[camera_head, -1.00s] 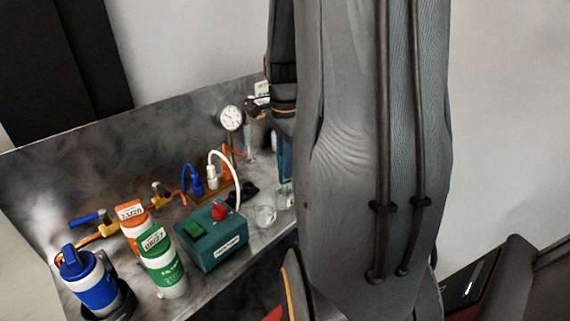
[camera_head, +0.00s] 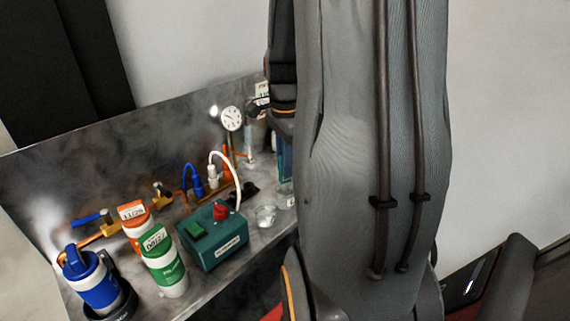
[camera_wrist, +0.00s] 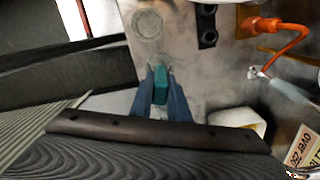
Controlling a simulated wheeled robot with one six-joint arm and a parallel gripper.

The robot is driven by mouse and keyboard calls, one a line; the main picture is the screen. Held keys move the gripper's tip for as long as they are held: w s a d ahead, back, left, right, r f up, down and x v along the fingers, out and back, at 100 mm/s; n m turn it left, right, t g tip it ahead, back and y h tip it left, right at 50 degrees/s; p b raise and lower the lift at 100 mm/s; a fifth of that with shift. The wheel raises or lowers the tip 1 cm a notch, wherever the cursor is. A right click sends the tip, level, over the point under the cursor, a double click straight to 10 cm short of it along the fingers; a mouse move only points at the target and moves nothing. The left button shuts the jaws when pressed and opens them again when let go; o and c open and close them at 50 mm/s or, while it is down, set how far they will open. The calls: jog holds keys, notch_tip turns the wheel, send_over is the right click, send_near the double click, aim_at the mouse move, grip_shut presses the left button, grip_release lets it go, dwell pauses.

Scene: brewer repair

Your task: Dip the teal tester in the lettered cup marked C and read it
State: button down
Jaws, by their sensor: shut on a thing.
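My gripper (camera_wrist: 162,79) is shut on the teal tester (camera_wrist: 160,86), seen between its two blue fingers in the wrist view. A round, pale cup or disc (camera_wrist: 147,24) lies on the grey surface just beyond the fingertips; I cannot read a letter on it. In the head view, a small clear cup (camera_head: 266,215) stands on the bench beside my arm, and a second clear cup (camera_head: 286,196) shows partly behind the arm. No letter is readable on either. My arm hides most of the area around the gripper in the head view.
A dark green box (camera_head: 222,246) with a red knob stands left of the cups. Green (camera_head: 164,264), orange (camera_head: 137,228) and blue (camera_head: 92,280) bottles stand further left. A gauge (camera_head: 231,118) stands behind. In the wrist view an orange cable (camera_wrist: 290,50) and a white container (camera_wrist: 238,119) lie right.

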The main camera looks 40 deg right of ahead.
jog(key=shift+r+p, duration=3.4)
jog(key=shift+r, duration=0.8)
jog(key=g+p, duration=0.2)
jog(key=g, duration=0.1)
jog(key=shift+p, duration=0.4)
jog(key=shift+g+p, duration=0.45)
jog(key=shift+g, duration=1.25)
jog(key=shift+s+r+t+p, duration=0.15)
jog(key=shift+t+p, duration=0.2)
jog(key=shift+t, duration=0.75)
jog(key=t, duration=0.4)
jog(key=shift+f, duration=0.2)
